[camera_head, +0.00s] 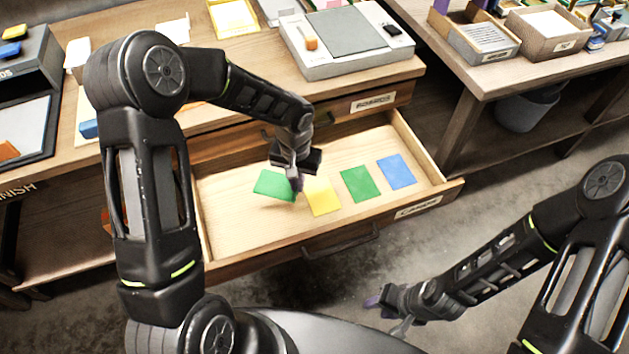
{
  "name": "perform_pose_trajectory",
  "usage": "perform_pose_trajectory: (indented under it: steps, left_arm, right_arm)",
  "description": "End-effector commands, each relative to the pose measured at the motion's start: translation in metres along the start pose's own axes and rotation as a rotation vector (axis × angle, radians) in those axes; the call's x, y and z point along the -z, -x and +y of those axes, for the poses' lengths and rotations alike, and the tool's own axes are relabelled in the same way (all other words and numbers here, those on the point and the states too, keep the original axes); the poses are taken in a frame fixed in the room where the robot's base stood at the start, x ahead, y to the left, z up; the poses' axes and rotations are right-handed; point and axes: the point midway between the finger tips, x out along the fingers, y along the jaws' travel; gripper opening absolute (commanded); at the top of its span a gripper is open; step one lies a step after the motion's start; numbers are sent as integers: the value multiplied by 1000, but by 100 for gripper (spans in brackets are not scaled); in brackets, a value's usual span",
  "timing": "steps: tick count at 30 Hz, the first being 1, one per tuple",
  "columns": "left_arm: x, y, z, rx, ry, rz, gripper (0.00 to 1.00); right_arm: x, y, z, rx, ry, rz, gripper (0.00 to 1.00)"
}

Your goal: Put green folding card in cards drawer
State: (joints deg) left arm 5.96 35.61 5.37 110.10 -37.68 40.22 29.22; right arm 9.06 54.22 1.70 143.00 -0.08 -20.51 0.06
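The cards drawer (240,236) is pulled out below the table top. A green folding card (272,186) is at the left inside the drawer area, at my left gripper (297,182). The card looks slightly tilted, with a shadow beneath its right part. The fingers meet the card's right edge, but I cannot tell whether they are shut on it. A yellow card (323,197), another green card (360,184) and a blue card (397,172) lie in a row on the drawer floor. My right gripper (388,311) is outside the drawer, over the floor; its fingers look apart and empty.
A closed drawer (350,112) is above the open one. A grey tray (350,38) with small items stands on the table top. A second table (500,78) on the right holds boxes. The drawer's back and left floor have bare room.

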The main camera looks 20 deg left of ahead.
Motion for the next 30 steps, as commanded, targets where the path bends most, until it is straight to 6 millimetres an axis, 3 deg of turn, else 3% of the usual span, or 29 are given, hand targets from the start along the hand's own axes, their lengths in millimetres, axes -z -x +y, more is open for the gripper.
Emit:
perform_pose_trajectory:
  steps: [5,15,18,22,30]
  left_arm:
    - [2,-10,-14,14,84,5,0]
    - [-10,-20,-60,23,464,10,0]
    - [-17,-18,-68,12,557,8,0]
    - [-23,-12,-72,1,627,2,0]
    - [-25,-7,-73,-1,645,-1,0]
  right_arm:
    - [0,-30,12,0,0,0,36]
    - [0,-127,50,-1,1,1,36]
    - [0,-146,58,-2,1,1,36]
    - [0,-157,62,-2,2,1,36]
    - [0,-155,61,-2,2,2,36]
